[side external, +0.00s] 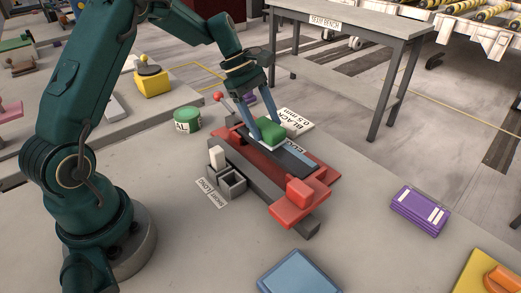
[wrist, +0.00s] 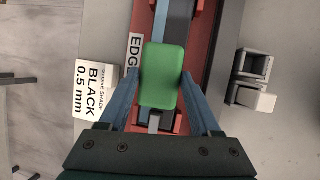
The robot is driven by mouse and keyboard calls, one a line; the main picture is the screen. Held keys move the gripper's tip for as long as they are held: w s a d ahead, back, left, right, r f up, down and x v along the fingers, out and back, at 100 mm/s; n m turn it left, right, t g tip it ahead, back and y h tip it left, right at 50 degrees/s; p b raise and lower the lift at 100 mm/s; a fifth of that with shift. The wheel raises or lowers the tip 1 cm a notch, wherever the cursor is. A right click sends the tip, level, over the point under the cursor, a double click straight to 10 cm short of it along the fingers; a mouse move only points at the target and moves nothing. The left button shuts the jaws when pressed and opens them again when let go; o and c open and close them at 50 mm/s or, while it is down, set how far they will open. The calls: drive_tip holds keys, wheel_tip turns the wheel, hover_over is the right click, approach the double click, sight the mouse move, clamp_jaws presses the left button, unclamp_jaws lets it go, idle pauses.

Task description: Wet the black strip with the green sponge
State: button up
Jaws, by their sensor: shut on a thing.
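My gripper (side external: 264,128) is shut on the green sponge (side external: 270,133), with one blue finger on each side. The sponge also shows upright between the fingers in the wrist view (wrist: 162,75). The sponge is over the black strip (side external: 290,161), which lies along a red holder (side external: 312,184). The sponge appears low against the strip, but I cannot tell if it touches. In the wrist view the dark strip (wrist: 180,22) runs beyond the sponge, beside a blue-grey band. The part under the sponge is hidden.
A white card marked BLACK 0.5 mm (side external: 291,121) lies beside the holder. Grey bins with a white block (side external: 233,184) stand on the near side. A green tin (side external: 187,120) is to the left. A purple case (side external: 420,208) and a blue tray (side external: 300,273) lie farther out.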

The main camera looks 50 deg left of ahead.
sight(275, 131)
drive_tip(key=shift+s+d, duration=0.1)
drive_tip(key=shift+d, duration=2.95)
drive_tip(key=shift+a, duration=1.85)
drive_tip(key=shift+a+f, duration=0.1)
drive_tip(key=shift+a, duration=1.7)
drive_tip(key=shift+d, duration=3.7)
drive_tip(key=shift+r, duration=3.05)
drive_tip(key=shift+r, duration=0.1)
